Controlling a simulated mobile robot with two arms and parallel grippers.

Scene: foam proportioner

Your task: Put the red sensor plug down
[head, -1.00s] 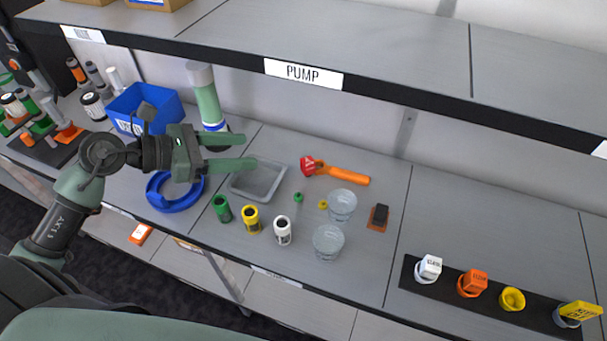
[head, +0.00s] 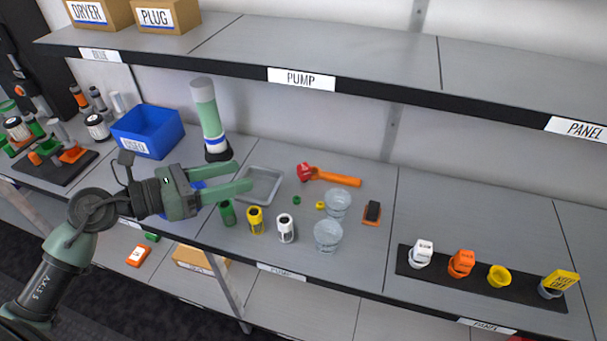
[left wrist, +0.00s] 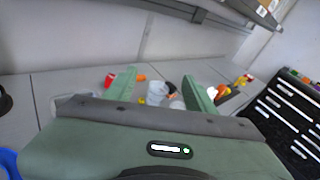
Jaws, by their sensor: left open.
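A red piece (head: 304,171), which may be the red sensor plug, lies on the bench at the left end of an orange handle (head: 338,180). I cannot tell whether the two are joined. The red piece also shows in the left wrist view (left wrist: 110,80), beyond the fingers. My left gripper (head: 244,176) is open with nothing between its fingers. In the head view its fingertips overlap the grey tray (head: 279,172), left of the red piece and apart from it. My right gripper is not in view.
Green (head: 227,213), yellow (head: 255,221) and white (head: 286,229) cylinders stand before the tray, with two clear cups (head: 328,237) to their right. A blue bin (head: 150,130) and a tall bottle (head: 209,120) stand behind my gripper. A shelf edge (head: 400,98) overhangs the back.

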